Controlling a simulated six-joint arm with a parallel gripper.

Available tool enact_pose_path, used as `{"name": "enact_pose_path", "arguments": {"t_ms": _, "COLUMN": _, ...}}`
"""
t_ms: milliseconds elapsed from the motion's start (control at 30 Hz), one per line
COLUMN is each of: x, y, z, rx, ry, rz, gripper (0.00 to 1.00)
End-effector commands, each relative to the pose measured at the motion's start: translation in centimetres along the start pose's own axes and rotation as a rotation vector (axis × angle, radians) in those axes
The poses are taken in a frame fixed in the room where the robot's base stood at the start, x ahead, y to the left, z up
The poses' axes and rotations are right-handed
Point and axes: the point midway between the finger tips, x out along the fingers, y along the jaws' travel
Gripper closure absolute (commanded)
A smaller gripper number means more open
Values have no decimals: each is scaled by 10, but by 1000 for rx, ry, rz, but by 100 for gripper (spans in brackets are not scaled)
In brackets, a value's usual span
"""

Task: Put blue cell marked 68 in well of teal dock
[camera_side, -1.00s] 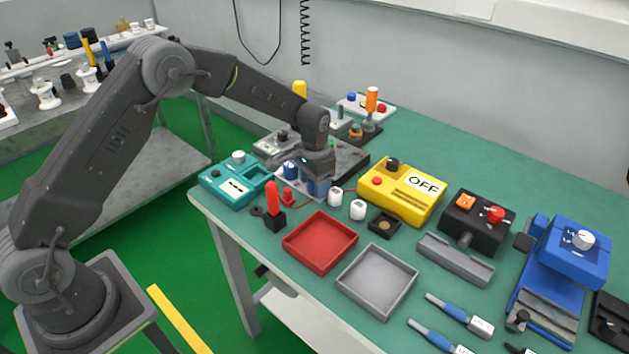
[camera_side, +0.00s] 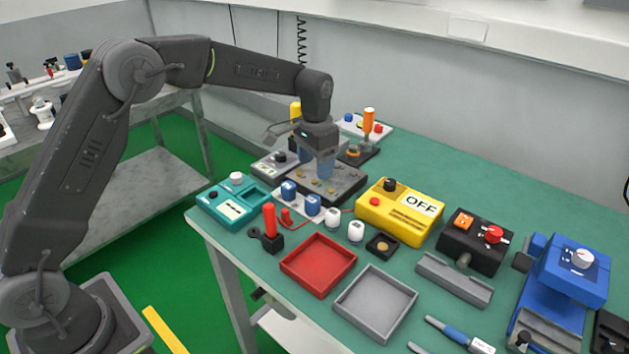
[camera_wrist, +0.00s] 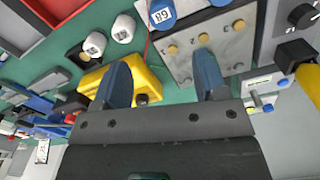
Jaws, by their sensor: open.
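The teal dock (camera_side: 208,205) sits at the table's left end, with a dark knob, a white-topped knob, a white label and a recess on its right. Two blue cells with white labels, a left one (camera_side: 288,190) and a right one (camera_side: 313,205), stand on a pale plate right of the dock. In the wrist view, one blue cell (camera_wrist: 160,14) has an upside-down label that seems to read 68. My gripper (camera_side: 322,172) is over the dark grey plate behind the cells. In the wrist view my gripper (camera_wrist: 163,78) is open, with nothing between its blue fingers.
Close by are the grey plate with brass studs (camera_side: 345,183), two white cells (camera_side: 333,218), the yellow OFF box (camera_side: 400,212) and a red-handled switch (camera_side: 269,222). A red tray (camera_side: 318,288) and a grey tray (camera_side: 345,303) lie in front. A tall orange knob (camera_side: 368,120) stands behind.

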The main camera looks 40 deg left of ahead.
Motion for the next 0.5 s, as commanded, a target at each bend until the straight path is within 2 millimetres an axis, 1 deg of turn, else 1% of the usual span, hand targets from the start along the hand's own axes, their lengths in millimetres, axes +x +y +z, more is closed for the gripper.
{"name": "enact_pose_path", "arguments": {"t_ms": 33, "x": -6, "y": 0, "z": 0, "rx": 0, "ry": 1, "rz": 0, "gripper": 34}}
{"name": "enact_pose_path", "arguments": {"t_ms": 133, "x": -14, "y": 0, "z": 0, "rx": 0, "ry": 0, "rz": 0, "gripper": 34}}
{"name": "enact_pose_path", "arguments": {"t_ms": 367, "x": -20, "y": 0, "z": 1, "rx": 0, "ry": 0, "rz": 0, "gripper": 34}}
{"name": "enact_pose_path", "arguments": {"t_ms": 433, "x": -26, "y": 1, "z": 4, "rx": -4, "ry": 8, "rz": -2, "gripper": 34}}
{"name": "enact_pose_path", "arguments": {"t_ms": 500, "x": -39, "y": 2, "z": 13, "rx": -12, "ry": 27, "rz": -6, "gripper": 34}}
